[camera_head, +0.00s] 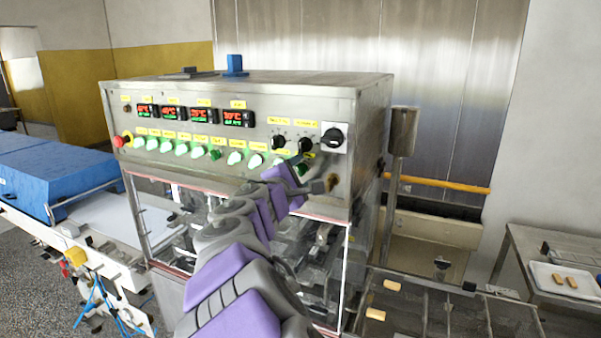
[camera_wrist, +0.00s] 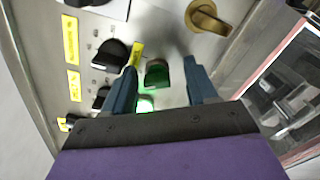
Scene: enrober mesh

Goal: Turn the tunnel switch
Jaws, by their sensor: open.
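My gripper (camera_head: 311,172) is at the lower right of the machine's control panel in the head view. In the wrist view its two dark blue fingers (camera_wrist: 160,66) are spread apart, with nothing gripped. A dark green switch (camera_wrist: 156,74) shows between the fingertips, one finger on each side; I cannot tell whether they touch it. A lit green switch (camera_wrist: 145,104) sits below it in the wrist view, partly hidden by the gripper. The yellow labels are too small and blurred to read, so I cannot tell which switch is the tunnel one.
Black knobs (camera_wrist: 111,54) lie left of the fingers, and a brass-coloured knob (camera_wrist: 208,17) lies above right. The panel also carries a large black rotary switch (camera_head: 333,137), red-green displays (camera_head: 239,118) and a red emergency button (camera_head: 119,141). A mesh conveyor (camera_head: 408,300) is at lower right.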

